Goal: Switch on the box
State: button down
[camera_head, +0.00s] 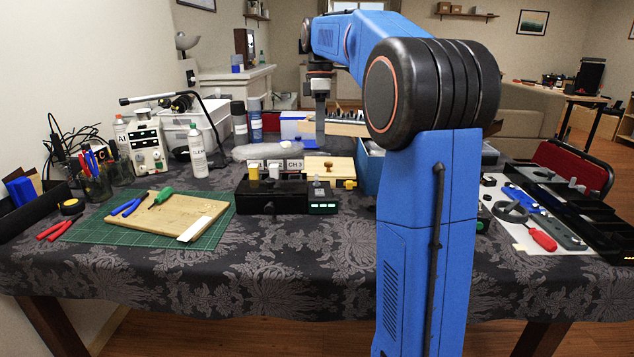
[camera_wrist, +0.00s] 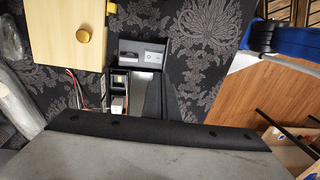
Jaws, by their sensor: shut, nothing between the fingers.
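A black box (camera_head: 271,196) stands near the middle of the table in the head view. My gripper (camera_head: 320,140) points down behind the black box, above the table, shut and empty. In the wrist view, a large grey part with a dark edge fills the bottom and hides what lies below.
A wooden box (camera_wrist: 60,30) with a brass knob lies beside the dark panel. A cutting board (camera_head: 165,215) with tools on a green mat is at the left. A white bottle (camera_head: 198,155) stands behind it. A tool board (camera_head: 525,235) lies at the right.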

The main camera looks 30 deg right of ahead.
aim_at(319, 192)
jog(key=f, duration=0.4)
jog(key=s+f, duration=0.1)
jog(key=f, duration=0.4)
jog(key=a+f, duration=0.1)
jog(key=f, duration=0.4)
jog(key=shift+s, duration=0.25)
jog(key=shift+s+f, duration=0.1)
jog(key=shift+f, duration=0.05)
jog(key=shift+d, duration=0.1)
jog(key=shift+w+d+r, duration=0.25)
jog(key=shift+w+d, duration=0.05)
jog(key=shift+w, duration=0.4)
jog(key=shift+a+r, duration=0.1)
jog(key=shift+r, duration=0.4)
notch_tip(319, 192, up, 13)
jog(key=s, duration=0.1)
jog(key=shift+s+a, duration=0.25)
jog(key=shift+a, duration=0.05)
jog(key=shift+s+a+f, duration=0.1)
